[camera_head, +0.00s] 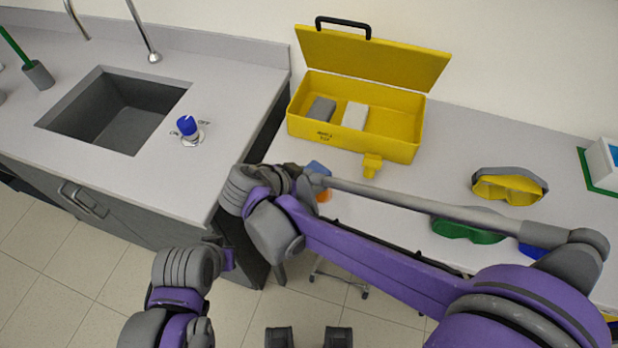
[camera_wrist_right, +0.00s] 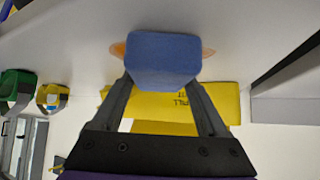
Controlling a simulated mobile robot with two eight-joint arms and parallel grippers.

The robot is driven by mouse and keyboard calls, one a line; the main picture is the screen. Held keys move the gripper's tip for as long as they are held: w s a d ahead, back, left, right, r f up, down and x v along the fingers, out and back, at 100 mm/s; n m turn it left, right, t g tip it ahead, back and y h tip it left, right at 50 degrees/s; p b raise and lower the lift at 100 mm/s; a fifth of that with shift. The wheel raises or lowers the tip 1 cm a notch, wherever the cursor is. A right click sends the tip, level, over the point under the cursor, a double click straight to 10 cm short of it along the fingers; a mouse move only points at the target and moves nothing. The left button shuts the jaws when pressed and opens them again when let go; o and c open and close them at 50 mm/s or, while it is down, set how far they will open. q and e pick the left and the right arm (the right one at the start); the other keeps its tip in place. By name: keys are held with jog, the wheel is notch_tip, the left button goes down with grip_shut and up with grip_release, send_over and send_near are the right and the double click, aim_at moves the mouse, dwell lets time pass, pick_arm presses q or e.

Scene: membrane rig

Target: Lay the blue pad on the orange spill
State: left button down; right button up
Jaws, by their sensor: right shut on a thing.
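The blue pad (camera_head: 318,168) is at the end of my right arm over the counter's front part. My right gripper (camera_head: 298,172) is shut on it. In the right wrist view the pad (camera_wrist_right: 163,60) sits between the two finger tips. The orange spill (camera_head: 325,196) shows just below the pad in the head view, partly hidden by my arm. In the right wrist view the spill (camera_wrist_right: 118,50) shows on both sides of the pad, its middle hidden. I cannot tell whether the pad touches it. My left arm is at the lower left; its fingers do not show.
The open yellow case (camera_head: 402,150) holds a grey block (camera_head: 321,109) and a white block (camera_head: 355,116). Yellow goggles (camera_head: 510,188) and green goggles (camera_head: 470,232) lie to the right. The sink (camera_head: 120,108) and a blue-knobbed tap (camera_head: 188,128) are on the left counter.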

jog(key=shift+f, duration=0.25)
jog(key=o, duration=1.2)
